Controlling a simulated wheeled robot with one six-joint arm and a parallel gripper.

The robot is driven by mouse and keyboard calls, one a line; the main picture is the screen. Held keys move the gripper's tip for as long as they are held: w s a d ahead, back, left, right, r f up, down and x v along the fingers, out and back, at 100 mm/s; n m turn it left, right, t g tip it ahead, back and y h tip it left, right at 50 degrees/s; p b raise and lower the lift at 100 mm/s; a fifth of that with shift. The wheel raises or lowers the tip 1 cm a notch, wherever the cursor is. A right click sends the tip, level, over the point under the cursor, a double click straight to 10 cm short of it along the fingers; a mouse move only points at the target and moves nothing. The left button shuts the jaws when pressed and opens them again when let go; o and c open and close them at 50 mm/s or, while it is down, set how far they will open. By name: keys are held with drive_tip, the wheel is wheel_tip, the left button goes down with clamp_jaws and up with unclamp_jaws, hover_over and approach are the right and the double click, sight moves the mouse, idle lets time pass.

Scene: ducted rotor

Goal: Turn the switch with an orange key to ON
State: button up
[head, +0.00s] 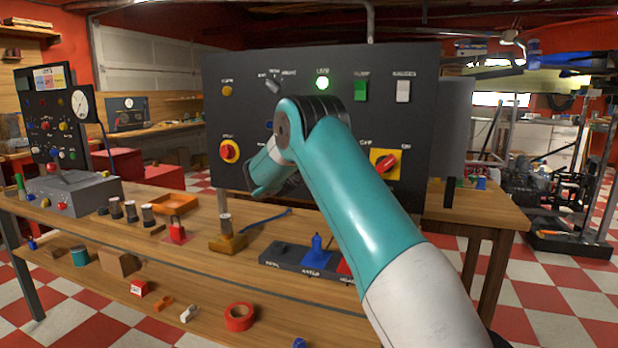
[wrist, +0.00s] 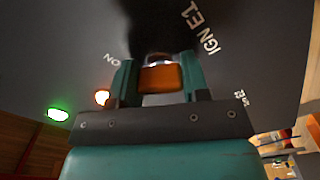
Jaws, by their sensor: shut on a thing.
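The switch's orange key (wrist: 160,79) shows in the wrist view against the dark control panel (wrist: 235,60). My gripper (wrist: 158,68) is shut on the orange key, with one teal finger on each side. The label "IGN E1" is printed up and right of the key, and the label "ON" up and left of it. The switch body behind the key is in dark shadow, so I cannot tell its exact angle. In the head view my arm covers the key and most of my gripper.
The upright panel (head: 310,60) also carries a lit green lamp (head: 322,83), a red knob on yellow (head: 229,151), a red rotary switch on yellow (head: 385,163) and a white rocker (head: 403,91). Below, the wooden bench (head: 255,268) holds several small parts and a dark block (head: 290,258).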

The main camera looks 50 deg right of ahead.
drive_tip(key=shift+f+m+b, duration=0.25)
drive_tip(key=shift+m+b, duration=0.65)
drive_tip(key=shift+b, duration=0.1)
drive_tip(key=shift+r, duration=0.15)
drive_tip(key=o, duration=0.9)
drive_tip(key=b+v, duration=0.2)
drive_tip(key=v, duration=1.5)
drive_tip(key=shift+s+a+b, duration=0.1)
drive_tip(key=shift+a+b, duration=0.1)
drive_tip(key=shift+b, duration=0.2)
